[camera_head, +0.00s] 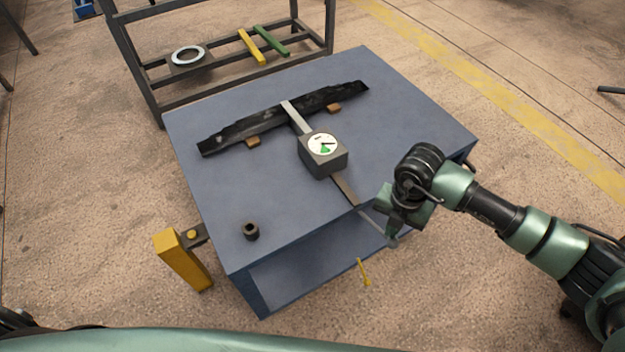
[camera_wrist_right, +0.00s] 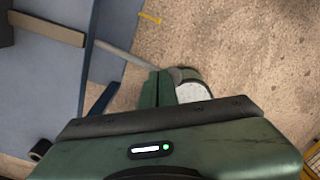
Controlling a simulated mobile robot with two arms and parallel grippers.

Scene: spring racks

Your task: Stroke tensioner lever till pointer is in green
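The tensioner (camera_head: 322,160) is a dark box on the blue bench, with a white dial (camera_head: 322,144) on top. A green sector shows at the dial's lower part; the thin dark pointer seems to lie to its right, but is small. A flat strap runs from the box over a black leaf spring (camera_head: 270,118). The thin grey lever (camera_head: 372,220) reaches past the bench's front edge; its rod also shows in the right wrist view (camera_wrist_right: 122,54). My right gripper (camera_head: 391,240) is at its outer end, its green fingers (camera_wrist_right: 157,88) together on the rod. My left gripper is out of view.
The blue bench (camera_head: 420,120) has clear top on the right. A dark bushing (camera_head: 251,232) stands at its front left, near a yellow post (camera_head: 182,262). A yellow piece (camera_head: 364,272) shows below the front edge. A dark rack (camera_head: 150,85) stands behind.

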